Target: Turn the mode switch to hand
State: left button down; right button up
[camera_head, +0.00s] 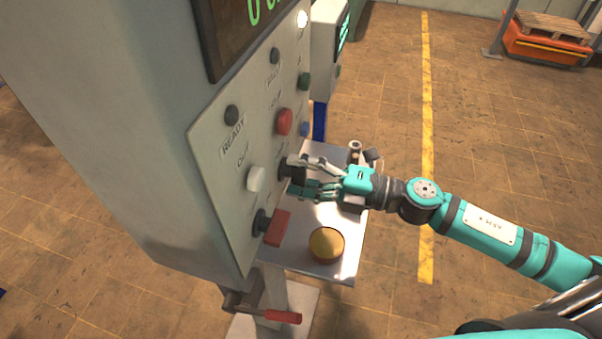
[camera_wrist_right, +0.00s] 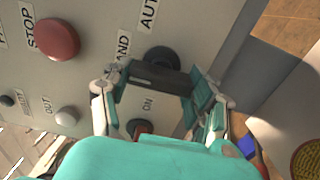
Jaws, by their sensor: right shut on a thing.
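The mode switch is a black knob (camera_head: 285,172) on the grey control panel. In the wrist view its dark bar-shaped handle (camera_wrist_right: 153,77) stands out from a round black base, beside the labels HAND and AUTO. My right gripper (camera_head: 300,180) reaches the panel from the right and is shut on the handle. In the wrist view its fingers (camera_wrist_right: 158,88) are on opposite sides of the handle. The fingers partly hide the knob and the HAND label. I cannot tell which label the switch points to. My left gripper is not in view.
Close by on the panel are a red stop button (camera_head: 284,121), a white button (camera_head: 256,179) and a red-handled switch (camera_head: 276,228). A yellow-orange round button (camera_head: 326,244) sits on the metal shelf (camera_head: 335,271) below. A red-handled lever (camera_head: 284,317) is lower.

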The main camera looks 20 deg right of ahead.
jog(key=o, duration=1.2)
jog(key=shift+s+d, duration=0.1)
jog(key=v, duration=1.1)
jog(key=shift+s+d, duration=0.25)
jog(key=shift+d, duration=0.05)
